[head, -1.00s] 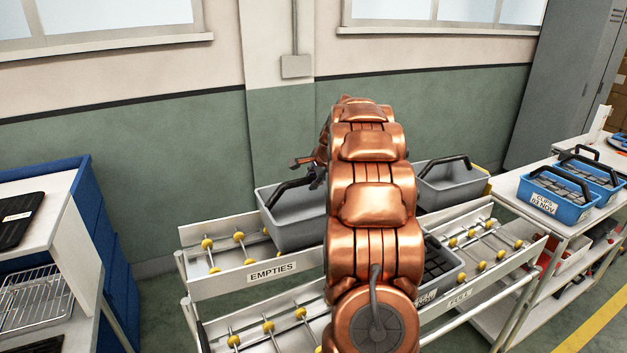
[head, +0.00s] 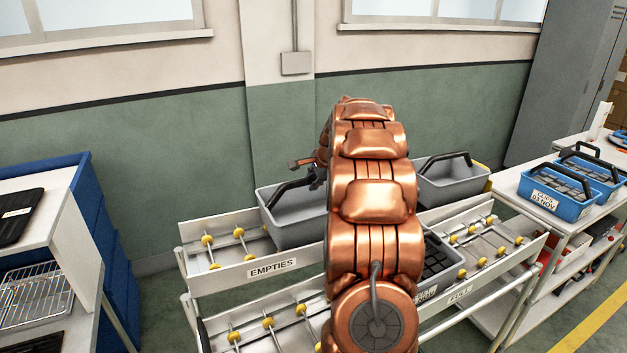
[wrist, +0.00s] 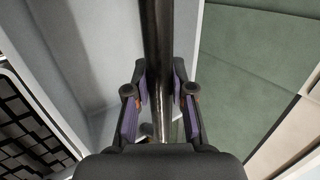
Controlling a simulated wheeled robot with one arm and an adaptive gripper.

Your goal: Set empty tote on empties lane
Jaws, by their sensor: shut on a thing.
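A grey tote (head: 290,222) with a black bar handle (head: 290,190) is at the upper lane labelled EMPTIES (head: 215,286) in the head view. My gripper (head: 316,180) is at the handle, partly hidden behind my copper arm. In the wrist view my gripper (wrist: 160,105) has its fingers on both sides of the handle (wrist: 157,40), shut on it. The tote's grey inside (wrist: 105,60) looks bare there. My arm hides the tote's right part. I cannot tell whether its base touches the rollers.
A second grey tote (head: 452,185) stands right of my arm. A lower grey tote (head: 428,289) holds dark gridded contents. Blue totes (head: 548,198) stand on the right bench. Rollers left of the held tote are clear. A green wall (head: 200,165) is behind.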

